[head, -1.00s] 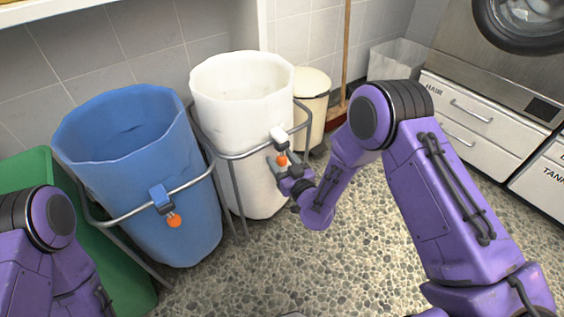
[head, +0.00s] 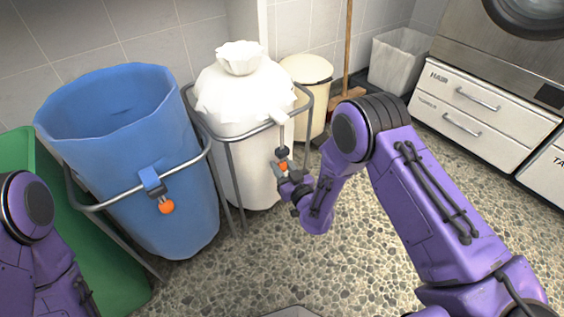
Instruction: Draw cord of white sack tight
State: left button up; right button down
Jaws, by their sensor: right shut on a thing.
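The white sack (head: 236,97) hangs in its metal frame in the middle. Its top is gathered into a closed, ruffled neck. A cord hangs from the white toggle block (head: 280,117) on the frame's front, with a dark piece and an orange ball (head: 283,166) at its lower end. My right gripper (head: 283,169) is shut on the orange ball, below the frame's rim and in front of the sack. Of my left arm, only purple links show at the lower left; its gripper is out of view.
A blue sack (head: 120,120) stands open in a frame at the left, with its own orange ball (head: 166,207). A green bin (head: 110,280) is beside it. A cream bin (head: 306,70), a broom (head: 347,75) and drawers (head: 480,110) stand behind. Pebbled floor (head: 350,250) is free in front.

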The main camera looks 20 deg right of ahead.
pick_arm(q)
jog(key=shift+s+g, duration=0.3)
jog(key=shift+s, duration=0.05)
pick_arm(e)
jog(key=shift+s+f, duration=0.2)
jog(key=shift+f, duration=0.15)
jog(key=c, duration=1.2)
grip_release()
jog(key=shift+f, duration=0.1)
jog(key=o, duration=0.4)
jog(key=shift+w+f, duration=0.1)
jog(key=shift+s, duration=0.3)
pick_arm(q)
jog(key=w+t+p, duration=0.1)
jog(key=w+r+n+t+p, duration=0.1)
jog(key=w+r+n+t+y+p, duration=0.1)
jog(key=w, duration=0.1)
pick_arm(e)
jog(key=s+d, duration=0.2)
jog(key=s, duration=0.7)
jog(key=shift+s, duration=0.4)
